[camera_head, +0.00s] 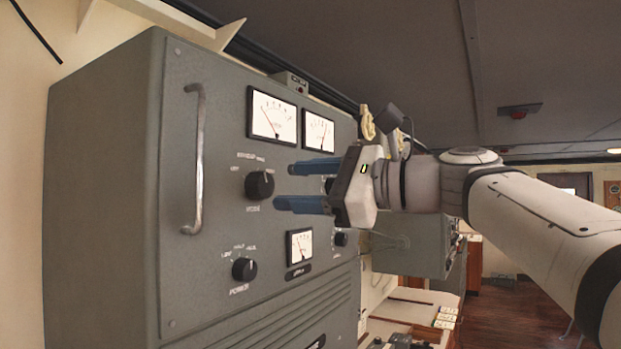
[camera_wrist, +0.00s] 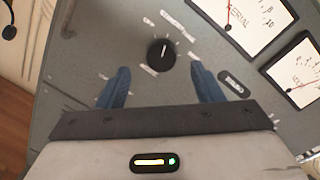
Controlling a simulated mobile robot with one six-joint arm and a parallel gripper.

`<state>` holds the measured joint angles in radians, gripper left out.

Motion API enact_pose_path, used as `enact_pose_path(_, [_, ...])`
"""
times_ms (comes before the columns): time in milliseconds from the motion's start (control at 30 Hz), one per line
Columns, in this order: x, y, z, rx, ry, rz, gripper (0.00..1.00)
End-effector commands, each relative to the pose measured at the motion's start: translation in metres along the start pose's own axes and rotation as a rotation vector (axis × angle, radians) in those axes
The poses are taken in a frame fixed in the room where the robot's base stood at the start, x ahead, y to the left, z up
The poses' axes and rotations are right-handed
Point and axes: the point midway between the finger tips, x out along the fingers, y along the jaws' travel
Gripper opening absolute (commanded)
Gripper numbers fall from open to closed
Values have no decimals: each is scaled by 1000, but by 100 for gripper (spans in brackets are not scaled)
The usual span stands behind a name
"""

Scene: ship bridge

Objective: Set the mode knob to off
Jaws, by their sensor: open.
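The mode knob (camera_head: 259,185) is a round black knob on the grey panel, below the large gauge, with lettering around it. In the wrist view the knob (camera_wrist: 161,53) sits just beyond the fingertips and between them; its white pointer line points roughly up in that picture. The small position labels are hard to read. My gripper (camera_head: 283,185) is open, its two blue fingers reaching toward the panel. In the wrist view my gripper (camera_wrist: 160,78) has nothing between its fingers, and the fingertips look apart from the knob.
A black power knob (camera_head: 244,269) is lower on the panel, and a small gauge (camera_head: 300,246) is beside it. Two large gauges (camera_head: 272,115) are above. A metal handle (camera_head: 198,158) stands out at the left. Another small knob (camera_head: 341,239) is at the right.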

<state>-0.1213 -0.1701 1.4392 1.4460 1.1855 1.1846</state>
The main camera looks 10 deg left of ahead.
Motion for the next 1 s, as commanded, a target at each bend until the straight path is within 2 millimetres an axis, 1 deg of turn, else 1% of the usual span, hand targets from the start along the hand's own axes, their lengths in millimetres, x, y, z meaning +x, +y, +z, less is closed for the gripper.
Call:
enact_pose_path(33, [10,-1,2,2,-3,5,60])
enact_pose_path(100, [20,-1,2,3,-2,5,60])
enact_pose_path(300, [42,0,1,0,-1,3,60])
enact_pose_path(467, [48,0,0,0,1,1,60])
enact_pose_path(700, [48,0,-1,0,2,1,59])
enact_pose_path(1000, [48,0,-1,0,1,1,35])
